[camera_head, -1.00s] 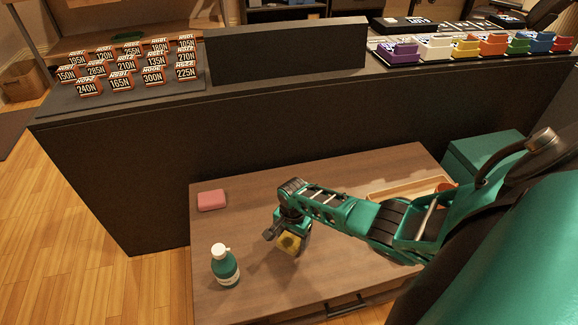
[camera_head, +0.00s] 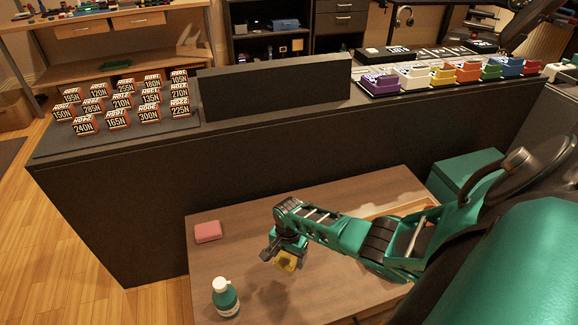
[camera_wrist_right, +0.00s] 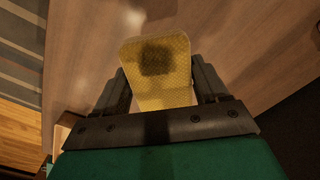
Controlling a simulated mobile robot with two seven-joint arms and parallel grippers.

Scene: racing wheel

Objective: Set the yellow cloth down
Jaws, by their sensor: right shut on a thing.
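The yellow cloth (camera_head: 286,261) is held by my right gripper (camera_head: 278,254) over the low wooden table (camera_head: 340,290). In the right wrist view the cloth (camera_wrist_right: 158,70) is between the two fingers of the right gripper (camera_wrist_right: 163,92) and has a dark stain near its far end. The fingers are shut on it. I cannot tell for sure whether the cloth touches the table; a dark shadow or patch lies on the wood just below it. My left gripper is not in view.
A pink block (camera_head: 208,231) and a green bottle with a white cap (camera_head: 225,297) stand on the table's left side. A wooden tray (camera_head: 397,207) lies at the back right beside a green box (camera_head: 465,172). A dark counter (camera_head: 250,160) rises behind. The table's middle front is clear.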

